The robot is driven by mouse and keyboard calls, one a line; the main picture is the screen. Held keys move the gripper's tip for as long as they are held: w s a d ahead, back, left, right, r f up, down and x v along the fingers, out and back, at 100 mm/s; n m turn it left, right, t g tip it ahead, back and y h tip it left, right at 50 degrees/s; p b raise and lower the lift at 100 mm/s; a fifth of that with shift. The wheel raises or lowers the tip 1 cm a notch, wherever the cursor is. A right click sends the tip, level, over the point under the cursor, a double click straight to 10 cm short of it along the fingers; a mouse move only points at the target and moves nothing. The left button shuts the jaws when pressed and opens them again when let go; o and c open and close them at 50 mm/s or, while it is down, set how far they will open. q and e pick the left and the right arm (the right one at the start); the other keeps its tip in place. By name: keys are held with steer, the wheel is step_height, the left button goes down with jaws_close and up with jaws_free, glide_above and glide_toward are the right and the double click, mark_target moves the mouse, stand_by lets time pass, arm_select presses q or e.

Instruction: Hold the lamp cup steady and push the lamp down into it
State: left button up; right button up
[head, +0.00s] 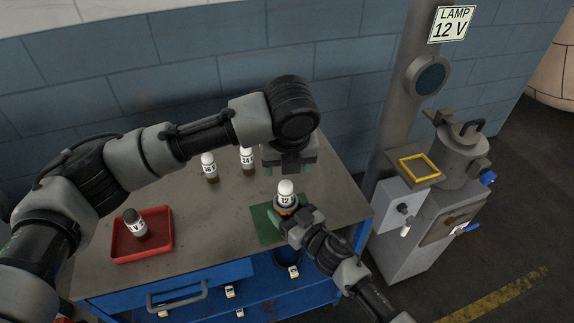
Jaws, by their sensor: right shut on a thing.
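The lamp (286,188), a white-topped bulb marked 12, stands upright at the lamp cup (284,210) on a green mat (265,228). The cup is mostly hidden by my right gripper (290,214), which is shut on it from the front right. How deep the lamp sits in the cup cannot be seen. My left gripper (289,170) points down just above and behind the lamp, apparently apart from it. Its finger opening is not clear.
Two other lamps (209,166) (247,161) stand upright at the back of the bench. A red tray (160,250) at the left holds a dark-topped lamp (135,224). A grey machine (425,220) stands right of the bench, near a LAMP 12 V sign (452,24).

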steer(key=o, duration=1)
steer(key=shift+o, duration=0.2)
